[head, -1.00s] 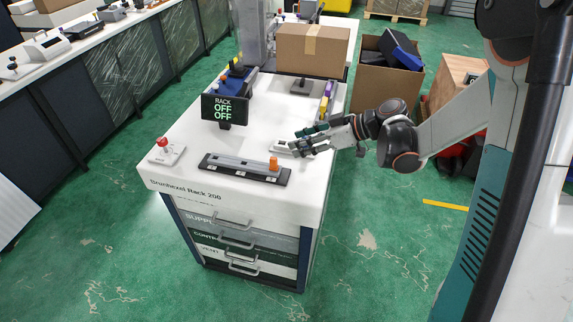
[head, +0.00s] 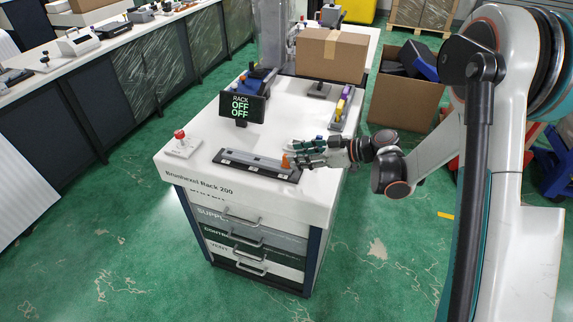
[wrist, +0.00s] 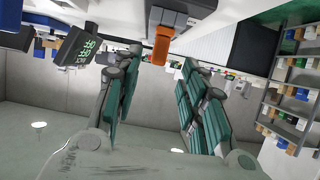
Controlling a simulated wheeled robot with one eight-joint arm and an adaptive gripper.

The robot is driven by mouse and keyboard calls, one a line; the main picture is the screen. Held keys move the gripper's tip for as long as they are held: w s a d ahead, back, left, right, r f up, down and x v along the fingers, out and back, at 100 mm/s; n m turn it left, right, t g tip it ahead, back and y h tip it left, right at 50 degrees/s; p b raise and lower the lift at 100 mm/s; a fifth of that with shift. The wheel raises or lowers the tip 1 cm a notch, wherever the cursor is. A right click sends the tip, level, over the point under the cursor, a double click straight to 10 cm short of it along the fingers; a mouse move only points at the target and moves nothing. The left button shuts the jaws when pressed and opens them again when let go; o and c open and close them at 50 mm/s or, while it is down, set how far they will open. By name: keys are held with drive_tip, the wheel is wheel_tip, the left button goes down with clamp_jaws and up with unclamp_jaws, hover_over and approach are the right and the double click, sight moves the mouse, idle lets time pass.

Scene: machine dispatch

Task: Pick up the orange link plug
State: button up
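The orange link plug (head: 285,161) stands at the right end of the dark rail strip (head: 240,161) on the white rack top. My gripper (head: 297,153) is just beside it, at its right and far side, with fingers low over the top, and partly overlaps it in the head view. In the wrist view the orange plug (wrist: 162,47) shows beyond the fingertips, in the gap between the two green-padded fingers. My gripper (wrist: 160,70) is open and holds nothing. Whether a finger touches the plug cannot be told.
A display (head: 240,108) reading "RACK OFF OFF" stands behind the strip. A red button box (head: 182,147) is at the left front corner. A holder with purple and yellow pieces (head: 343,107) is at the right edge. A cardboard box (head: 330,55) stands behind. The left middle top is clear.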

sight(286, 155)
drive_tip(key=b+x, duration=0.1)
drive_tip(key=x, duration=0.1)
drive_tip(key=b+x, duration=0.1)
drive_tip(key=x, duration=0.1)
drive_tip(key=shift+w+a+f, duration=0.1)
drive_tip(key=shift+w+f, duration=0.05)
drive_tip(key=shift+f, duration=0.25)
drive_tip(key=shift+w+a, duration=0.15)
drive_tip(key=shift+a, duration=0.2)
drive_tip(key=c, duration=0.9)
